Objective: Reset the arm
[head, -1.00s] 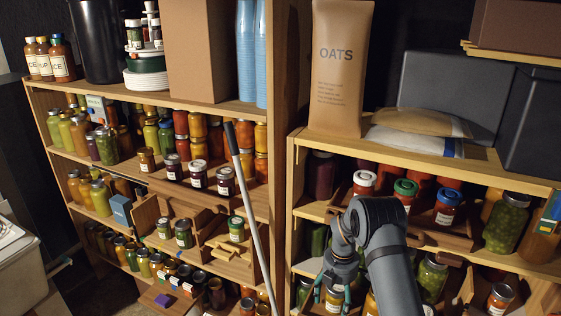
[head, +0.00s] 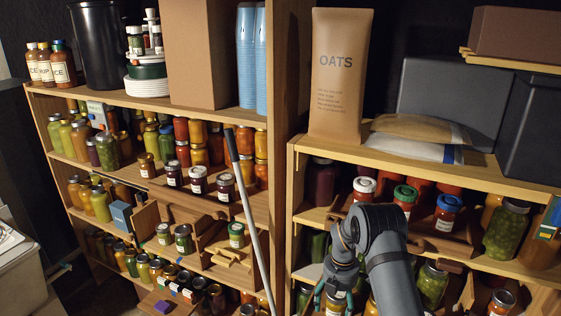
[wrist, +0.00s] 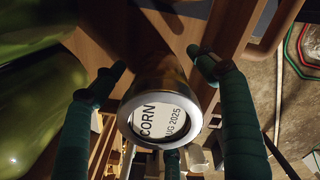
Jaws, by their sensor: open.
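My gripper (wrist: 158,62) is open in the wrist view, one green-wrapped finger on each side. A jar (wrist: 160,75) with a round lid reading CORN, AUG 2025 lies between the fingers, with a visible gap on both sides. In the head view my gripper (head: 334,292) hangs low in front of the right shelf unit, beside a jar there. My arm hides part of the shelf and jars behind it.
The right shelf unit (head: 480,168) holds several jars, such as a green-lidded jar (head: 404,197) and a blue-lidded one (head: 447,212). An oats bag (head: 338,80) stands on top. A grey pole (head: 247,205) leans before the left shelves.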

